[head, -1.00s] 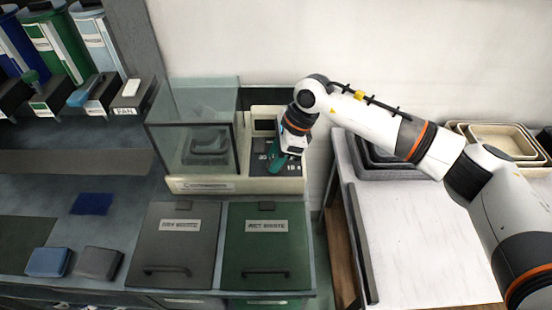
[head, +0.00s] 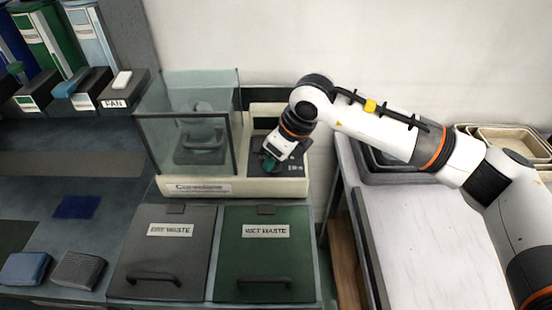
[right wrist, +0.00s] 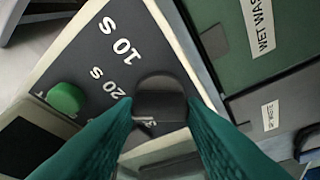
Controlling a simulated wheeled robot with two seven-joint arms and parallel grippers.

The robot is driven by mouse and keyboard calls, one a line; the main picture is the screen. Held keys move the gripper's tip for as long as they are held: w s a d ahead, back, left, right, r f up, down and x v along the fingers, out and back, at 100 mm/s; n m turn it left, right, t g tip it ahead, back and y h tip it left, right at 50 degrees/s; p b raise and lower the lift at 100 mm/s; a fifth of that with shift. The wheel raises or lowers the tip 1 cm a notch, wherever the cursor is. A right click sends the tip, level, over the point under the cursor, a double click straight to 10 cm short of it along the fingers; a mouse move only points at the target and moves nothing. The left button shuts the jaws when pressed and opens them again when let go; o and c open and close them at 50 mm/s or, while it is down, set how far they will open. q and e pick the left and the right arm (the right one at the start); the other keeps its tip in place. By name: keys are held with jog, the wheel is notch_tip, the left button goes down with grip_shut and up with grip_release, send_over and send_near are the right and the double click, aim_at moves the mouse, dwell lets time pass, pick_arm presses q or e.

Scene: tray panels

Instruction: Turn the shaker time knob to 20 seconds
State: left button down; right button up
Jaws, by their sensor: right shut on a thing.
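The shaker (head: 235,187) is a cream-coloured unit with a clear glass enclosure (head: 160,135) on its left and a dark control panel (head: 293,157) on its right. My right gripper (head: 268,167) comes down onto that panel from the right. In the right wrist view the dark time knob (right wrist: 160,97) lies between the teal fingertips of my right gripper (right wrist: 160,108), which is shut on it. The marks 10 S (right wrist: 120,38) and 20 S (right wrist: 108,82) are readable; a third mark is mostly hidden. The knob's pointer cannot be made out. My left gripper is not in view.
A green button (right wrist: 66,98) sits on the panel near the knob. Grey (head: 163,262) and green (head: 265,262) waste lids lie in front of the shaker. A white-topped table (head: 430,235) with trays (head: 505,142) stands at the right. Bins are at the upper left.

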dwell(0.5)
jog(key=o, duration=1)
jog(key=b+v, duration=0.2)
jog(key=v, duration=1)
